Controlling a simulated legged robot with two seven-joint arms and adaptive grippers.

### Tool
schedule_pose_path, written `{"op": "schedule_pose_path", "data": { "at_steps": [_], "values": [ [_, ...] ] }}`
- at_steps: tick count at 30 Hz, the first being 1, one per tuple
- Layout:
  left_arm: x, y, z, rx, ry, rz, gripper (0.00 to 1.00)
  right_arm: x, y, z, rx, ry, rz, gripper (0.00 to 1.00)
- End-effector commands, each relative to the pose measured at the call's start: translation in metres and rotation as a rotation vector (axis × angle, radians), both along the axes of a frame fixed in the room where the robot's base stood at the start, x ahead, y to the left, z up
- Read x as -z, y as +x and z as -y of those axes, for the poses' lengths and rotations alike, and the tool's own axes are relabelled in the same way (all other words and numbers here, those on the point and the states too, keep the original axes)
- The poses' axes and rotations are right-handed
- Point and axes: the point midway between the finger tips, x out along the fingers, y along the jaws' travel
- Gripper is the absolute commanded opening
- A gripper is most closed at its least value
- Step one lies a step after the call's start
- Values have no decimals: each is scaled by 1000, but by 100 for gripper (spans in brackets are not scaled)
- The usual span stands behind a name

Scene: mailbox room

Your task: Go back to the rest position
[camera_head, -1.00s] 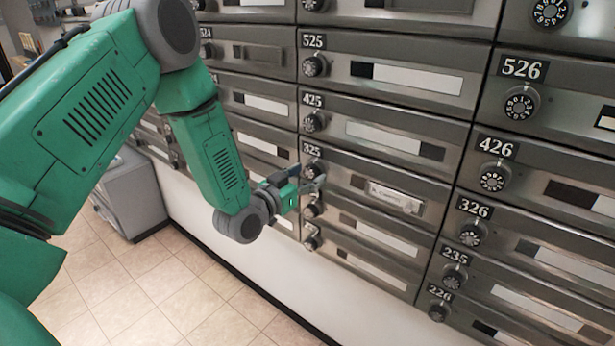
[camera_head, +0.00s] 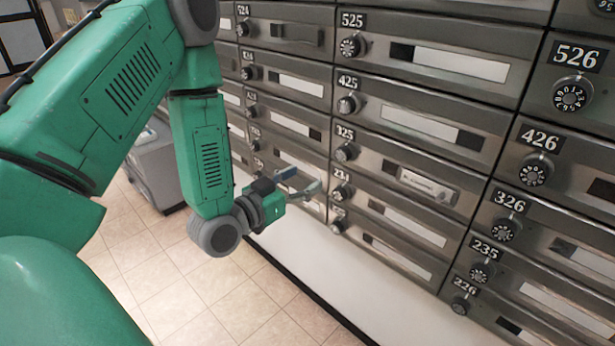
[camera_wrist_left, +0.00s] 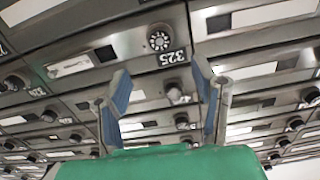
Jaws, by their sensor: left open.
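My left gripper (camera_head: 304,181) is in the middle of the head view, in front of the mailbox wall and apart from the dial (camera_head: 347,152) of mailbox 325. It is open and empty. In the left wrist view its two blue-padded fingers (camera_wrist_left: 160,100) stand wide apart, with mailbox fronts behind them. The dial of 325 (camera_wrist_left: 158,39) shows above and between the fingers there, with its number plate upside down. My green left arm bends down from the upper left of the head view. My right gripper is not in view.
The mailbox wall (camera_head: 445,105) with protruding dials fills the right side. A grey box-shaped unit (camera_head: 160,168) stands on the floor behind my arm. The tiled floor (camera_head: 235,300) at lower left is clear, and a white wall strip (camera_head: 330,265) runs below the mailboxes.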

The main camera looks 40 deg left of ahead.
Motion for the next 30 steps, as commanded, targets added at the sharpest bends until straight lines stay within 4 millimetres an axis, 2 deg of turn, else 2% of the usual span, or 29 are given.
{"op": "schedule_pose_path", "data": {
  "at_steps": [14,17,19,22,24,26,27,30],
  "values": [
    [4,0,3,4,1,-19,53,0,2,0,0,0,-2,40],
    [27,-4,15,21,4,-126,53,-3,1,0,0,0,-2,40],
    [58,-14,30,37,8,-271,53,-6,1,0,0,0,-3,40],
    [115,-47,56,54,14,-550,53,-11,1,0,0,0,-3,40],
    [153,-82,71,51,20,-755,53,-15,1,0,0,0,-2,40],
    [179,-117,82,41,27,-922,53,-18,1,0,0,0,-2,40],
    [193,-140,87,30,33,-1025,53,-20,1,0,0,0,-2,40],
    [216,-194,96,0,46,-1242,53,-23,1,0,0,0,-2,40]
  ]
}}
